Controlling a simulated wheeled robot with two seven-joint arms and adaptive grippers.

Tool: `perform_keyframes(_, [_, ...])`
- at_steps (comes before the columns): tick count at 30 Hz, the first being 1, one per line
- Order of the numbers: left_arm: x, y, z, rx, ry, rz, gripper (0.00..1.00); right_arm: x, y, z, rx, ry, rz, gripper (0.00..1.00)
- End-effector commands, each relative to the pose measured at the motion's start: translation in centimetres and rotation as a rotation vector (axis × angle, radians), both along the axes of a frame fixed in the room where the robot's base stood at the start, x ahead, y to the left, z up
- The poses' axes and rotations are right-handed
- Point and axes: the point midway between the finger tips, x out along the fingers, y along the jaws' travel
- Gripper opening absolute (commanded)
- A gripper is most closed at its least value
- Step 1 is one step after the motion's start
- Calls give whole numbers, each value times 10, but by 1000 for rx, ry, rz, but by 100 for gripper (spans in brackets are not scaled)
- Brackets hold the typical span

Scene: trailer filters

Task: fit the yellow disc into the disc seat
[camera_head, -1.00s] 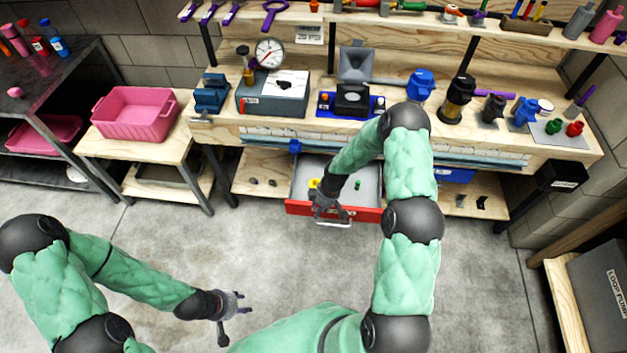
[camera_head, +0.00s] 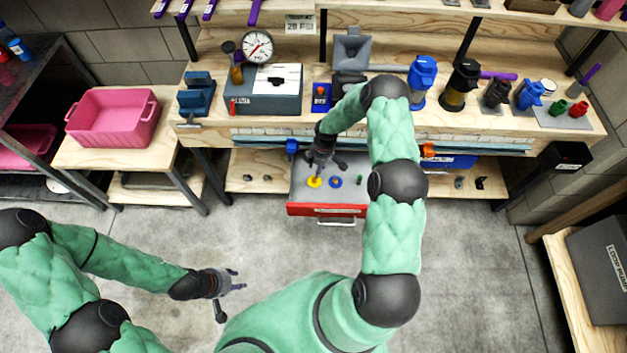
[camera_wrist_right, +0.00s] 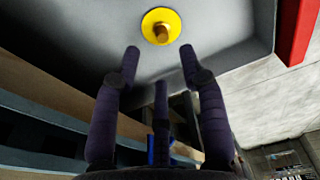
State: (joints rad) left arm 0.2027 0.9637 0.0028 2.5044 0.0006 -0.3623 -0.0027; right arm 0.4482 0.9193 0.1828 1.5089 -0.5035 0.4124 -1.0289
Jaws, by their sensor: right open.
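The yellow disc (camera_head: 315,182) lies in the open drawer (camera_head: 327,210), near its left side. In the right wrist view the yellow disc (camera_wrist_right: 161,26) shows a raised knob at its centre, beyond my fingertips. My right gripper (camera_head: 319,168) is over the drawer, just behind the disc in the head view. In the right wrist view my right gripper (camera_wrist_right: 160,58) is open and empty, with the disc apart from its fingers. My left gripper (camera_head: 231,292) is open and empty above the floor. I cannot make out the disc seat for certain.
A blue disc (camera_head: 335,182) and a small green piece (camera_head: 360,180) lie in the same drawer. The workbench above holds a gauge (camera_head: 257,47), a grey box (camera_head: 262,92) and blue and black fixtures. A pink bin (camera_head: 112,118) stands left. The floor in front is clear.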

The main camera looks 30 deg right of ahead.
Motion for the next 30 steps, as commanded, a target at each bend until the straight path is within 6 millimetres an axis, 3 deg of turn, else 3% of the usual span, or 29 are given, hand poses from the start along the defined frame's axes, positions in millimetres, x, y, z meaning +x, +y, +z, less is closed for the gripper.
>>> perform_keyframes(3, [1,0,-5,0,-1,0,40,1,2,-15,1,-1,0,42])
perform_keyframes(11, [1,0,-9,0,-2,1,40,1,4,-27,0,-1,0,42])
perform_keyframes(20, [1,0,-24,0,-2,1,40,1,10,-67,0,-1,0,42])
perform_keyframes(28, [1,0,-24,0,-2,1,40,2,10,-69,-1,-3,-1,42])
perform_keyframes(30, [1,0,-24,0,-2,1,40,2,10,-69,-1,-3,-1,25])
